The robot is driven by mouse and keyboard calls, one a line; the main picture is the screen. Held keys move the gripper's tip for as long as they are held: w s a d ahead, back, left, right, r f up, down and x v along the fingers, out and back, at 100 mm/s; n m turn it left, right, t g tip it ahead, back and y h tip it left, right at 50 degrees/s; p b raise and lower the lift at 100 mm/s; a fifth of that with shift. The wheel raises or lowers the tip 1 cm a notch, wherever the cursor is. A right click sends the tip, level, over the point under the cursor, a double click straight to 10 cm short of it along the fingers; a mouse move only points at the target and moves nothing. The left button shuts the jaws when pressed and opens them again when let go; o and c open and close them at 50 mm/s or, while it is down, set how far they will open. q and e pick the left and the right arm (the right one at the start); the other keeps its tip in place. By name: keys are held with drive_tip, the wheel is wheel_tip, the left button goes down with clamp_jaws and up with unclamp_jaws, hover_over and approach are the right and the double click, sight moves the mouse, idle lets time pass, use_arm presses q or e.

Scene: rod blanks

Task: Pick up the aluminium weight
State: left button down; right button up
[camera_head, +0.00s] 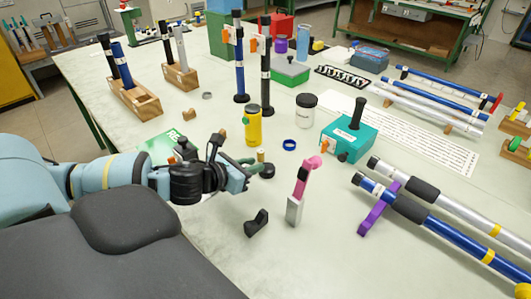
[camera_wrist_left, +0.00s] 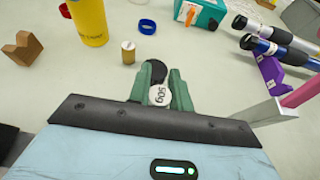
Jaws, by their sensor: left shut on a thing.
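My left gripper (camera_head: 252,166) reaches in from the left, low over the table. In the left wrist view its green fingers (camera_wrist_left: 164,88) are shut on the aluminium weight (camera_wrist_left: 158,95), a small pale piece marked "50g". A dark round piece (camera_wrist_left: 154,74) shows just beyond the weight between the fingertips; I cannot tell whether it touches the weight. In the head view the fingers largely hide the aluminium weight, and the dark piece (camera_head: 267,171) shows at their tips. My right gripper is not in view.
A small brass cylinder (camera_wrist_left: 128,52) and a yellow canister (camera_head: 252,126) stand just beyond the fingers. A blue ring (camera_head: 289,145) and teal box (camera_head: 348,139) lie farther right. A pink-handled tool (camera_head: 302,181) and black block (camera_head: 256,222) are nearby. Bare table lies between them.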

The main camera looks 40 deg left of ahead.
use_arm(q)
drive_tip(key=s, duration=0.1)
drive_tip(key=s+a, duration=0.1)
drive_tip(key=shift+s+r, duration=0.15)
drive_tip(key=shift+s, duration=0.25)
drive_tip(key=shift+s+a+r+p, duration=0.1)
drive_tip(key=shift+s+a+p, duration=0.05)
drive_tip(key=shift+s+p, duration=0.3)
drive_tip(key=shift+s+a+r+p, duration=0.15)
drive_tip(key=shift+s+p, duration=0.15)
drive_tip(key=shift+s, duration=0.15)
drive_tip(key=shift+s+f, duration=0.1)
drive_tip(key=shift+s, duration=0.05)
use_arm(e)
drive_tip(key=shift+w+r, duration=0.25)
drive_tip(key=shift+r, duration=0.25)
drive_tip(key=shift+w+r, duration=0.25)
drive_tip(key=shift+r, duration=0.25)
